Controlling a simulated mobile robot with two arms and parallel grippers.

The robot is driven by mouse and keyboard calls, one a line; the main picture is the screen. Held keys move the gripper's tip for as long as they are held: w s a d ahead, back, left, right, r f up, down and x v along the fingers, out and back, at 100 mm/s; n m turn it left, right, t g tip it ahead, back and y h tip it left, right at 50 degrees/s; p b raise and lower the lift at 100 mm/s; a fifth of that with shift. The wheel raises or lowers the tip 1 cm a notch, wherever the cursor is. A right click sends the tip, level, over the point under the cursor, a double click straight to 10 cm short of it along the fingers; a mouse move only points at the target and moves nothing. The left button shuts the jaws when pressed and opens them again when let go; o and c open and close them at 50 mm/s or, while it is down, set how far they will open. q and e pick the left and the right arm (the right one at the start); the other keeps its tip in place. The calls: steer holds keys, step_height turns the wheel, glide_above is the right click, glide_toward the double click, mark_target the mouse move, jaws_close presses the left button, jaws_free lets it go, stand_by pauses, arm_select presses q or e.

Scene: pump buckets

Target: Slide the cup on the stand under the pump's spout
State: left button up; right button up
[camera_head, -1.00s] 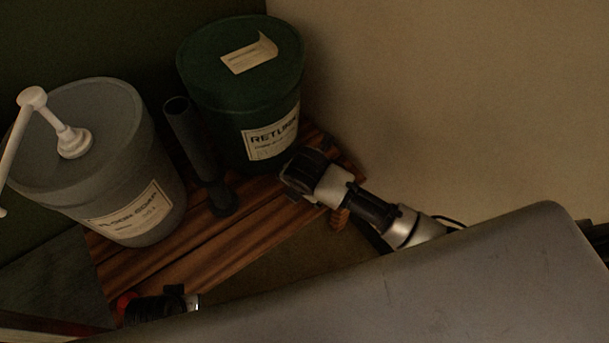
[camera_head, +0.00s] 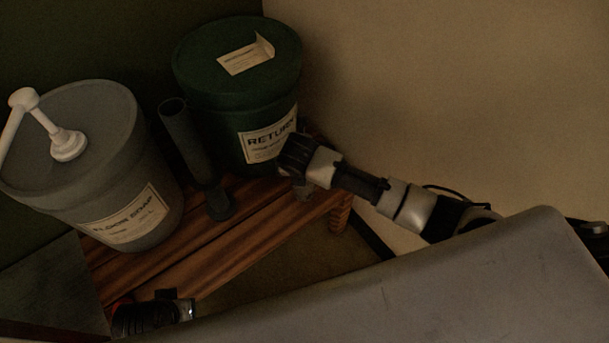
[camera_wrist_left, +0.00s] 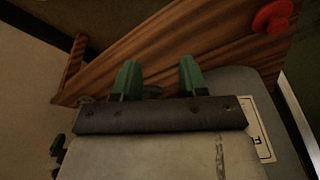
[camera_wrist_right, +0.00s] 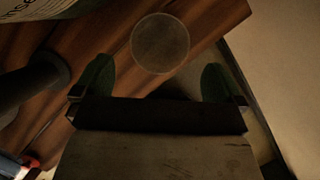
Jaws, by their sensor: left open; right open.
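The grey floor soap bucket (camera_head: 120,180) stands on a wooden bench (camera_head: 240,222) with a white pump (camera_head: 65,145) on its lid; the spout points left. In the right wrist view, a clear round cup (camera_wrist_right: 160,43) shows from above between and just beyond the fingers of my right gripper (camera_wrist_right: 158,82). My right gripper is open at the bench's right end in the head view, where it largely hides the cup. My left gripper (camera_wrist_left: 157,78) is open and empty over the bench, with the grey bucket (camera_wrist_left: 240,90) close beside it. I cannot make out a separate stand under the cup.
A green return bucket (camera_head: 235,90) stands at the back right. A dark upright tube (camera_head: 187,140) on a round foot stands between the buckets. A red part (camera_wrist_left: 272,15) shows near the bench in the left wrist view. A wall rises at right. Bare bench lies in front.

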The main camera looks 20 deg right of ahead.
steer(key=b+x, duration=0.2)
steer(key=x, duration=0.3)
steer(key=shift+f, duration=0.35)
steer(key=shift+b+x, duration=0.45)
steer(key=shift+x, duration=0.55)
arm_select(q)
steer(key=v, duration=0.5)
steer(key=shift+s+a+r, duration=0.1)
steer(key=shift+s+r, duration=0.05)
arm_select(e)
steer(key=shift+w+d+f, duration=0.15)
steer(key=shift+w+f, duration=0.1)
steer(key=shift+f, duration=0.05)
steer(key=c, duration=0.8)
arm_select(q)
steer(key=shift+r, duration=0.1)
arm_select(e)
steer(key=shift+c, duration=0.2)
